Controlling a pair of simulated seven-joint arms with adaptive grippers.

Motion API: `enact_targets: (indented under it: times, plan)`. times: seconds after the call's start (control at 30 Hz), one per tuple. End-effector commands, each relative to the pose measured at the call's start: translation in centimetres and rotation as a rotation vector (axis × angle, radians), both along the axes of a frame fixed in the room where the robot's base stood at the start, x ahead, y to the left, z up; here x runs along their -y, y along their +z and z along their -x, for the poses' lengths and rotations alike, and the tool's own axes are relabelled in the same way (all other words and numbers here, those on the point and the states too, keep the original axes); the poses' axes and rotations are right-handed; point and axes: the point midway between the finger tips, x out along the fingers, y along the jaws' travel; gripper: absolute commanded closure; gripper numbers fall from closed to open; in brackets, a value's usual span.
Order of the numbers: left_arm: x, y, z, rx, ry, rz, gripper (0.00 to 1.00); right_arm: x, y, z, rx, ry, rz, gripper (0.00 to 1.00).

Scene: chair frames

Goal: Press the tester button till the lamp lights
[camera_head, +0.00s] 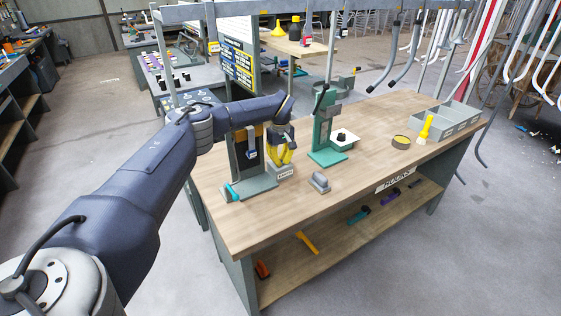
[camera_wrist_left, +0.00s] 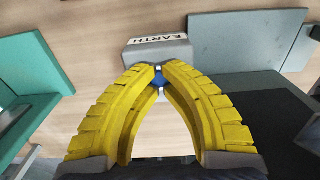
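The tester is a small grey box (camera_head: 283,172) on the bench, with a white label on its front. In the left wrist view the box (camera_wrist_left: 158,50) has a label reading EARTH. A blue part (camera_wrist_left: 158,79), which looks like the button, shows between my fingertips. My left gripper (camera_head: 283,156) points down right over the tester. In the left wrist view its yellow fingers (camera_wrist_left: 159,72) come together at the tips, close to the blue part. I cannot tell whether they touch it. No lit lamp is discernible. My right gripper is not in view.
A grey upright fixture (camera_head: 246,187) stands close left of the tester, and a green press (camera_head: 322,154) stands to the right. A small grey object (camera_head: 319,182) lies in front. A yellow-topped ring (camera_head: 401,142), a yellow brush (camera_head: 427,128) and a grey tray (camera_head: 466,122) are farther right.

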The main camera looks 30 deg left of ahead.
Motion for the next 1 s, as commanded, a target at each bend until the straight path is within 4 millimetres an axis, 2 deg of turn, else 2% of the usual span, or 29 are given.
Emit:
enact_targets:
  times: [0.27,0.7,1.0]
  plan:
    - [0.0,1.2,-0.1,0.001,0.0,0.0,1.0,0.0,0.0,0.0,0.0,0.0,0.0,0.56]
    - [-0.1,4.8,0.0,0.001,0.001,0.0,1.0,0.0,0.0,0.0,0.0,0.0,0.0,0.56]
    - [0.0,5.4,0.0,0.0,0.0,0.0,1.0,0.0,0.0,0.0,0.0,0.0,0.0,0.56]
